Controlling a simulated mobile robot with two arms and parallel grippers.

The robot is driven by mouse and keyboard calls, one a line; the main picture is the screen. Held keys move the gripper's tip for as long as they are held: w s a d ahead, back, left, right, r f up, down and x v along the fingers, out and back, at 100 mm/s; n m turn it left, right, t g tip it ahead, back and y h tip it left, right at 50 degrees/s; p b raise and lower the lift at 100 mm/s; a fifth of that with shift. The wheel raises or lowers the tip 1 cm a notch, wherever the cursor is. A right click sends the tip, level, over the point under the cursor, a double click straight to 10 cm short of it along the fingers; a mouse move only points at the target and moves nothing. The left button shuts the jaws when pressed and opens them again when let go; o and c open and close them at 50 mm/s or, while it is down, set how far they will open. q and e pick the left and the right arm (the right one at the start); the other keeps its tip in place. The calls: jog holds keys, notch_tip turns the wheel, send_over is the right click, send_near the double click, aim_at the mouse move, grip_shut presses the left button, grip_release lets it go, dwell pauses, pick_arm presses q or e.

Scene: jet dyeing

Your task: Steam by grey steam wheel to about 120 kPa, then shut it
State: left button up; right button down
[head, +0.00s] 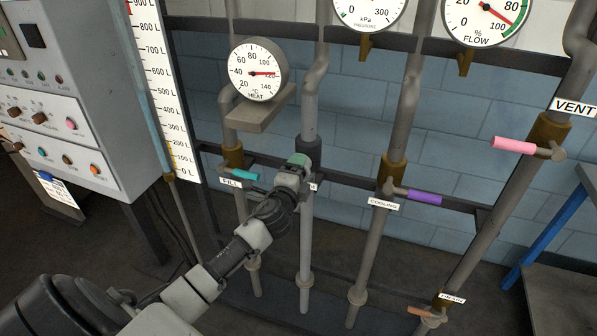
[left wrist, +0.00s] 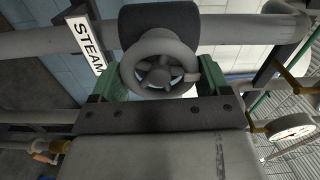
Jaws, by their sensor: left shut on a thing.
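The grey steam wheel (left wrist: 136,82) sits in front of a dark valve body (left wrist: 185,20) in the left wrist view, with a STEAM label (left wrist: 87,43) beside it. My left gripper (head: 299,163) is at this valve on the middle pipe. Its green fingers stand either side of the wheel, and it is shut on the wheel. In the head view the gripper hides the wheel and most of its label. The pressure gauge (head: 369,16), marked in kPa up to 300, is cut off by the top edge, and its needle cannot be read. My right gripper is not in view.
Close by are the teal FILL handle (head: 244,174), the purple COOLING handle (head: 424,198) and the pink VENT handle (head: 512,145). The heat gauge (head: 254,70) reads near 120. A control cabinet (head: 106,100) stands at left, and a blue-legged table (head: 548,229) at right.

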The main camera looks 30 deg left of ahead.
pick_arm(q)
jog(key=shift+m, duration=0.4)
jog(key=o, duration=0.9)
jog(key=shift+s, duration=0.1)
jog(key=b+v, duration=0.1)
jog(key=v, duration=0.9)
jog(key=shift+s+d+b, duration=0.2)
jog(key=shift+s+b, duration=0.05)
jog(key=shift+b, duration=0.15)
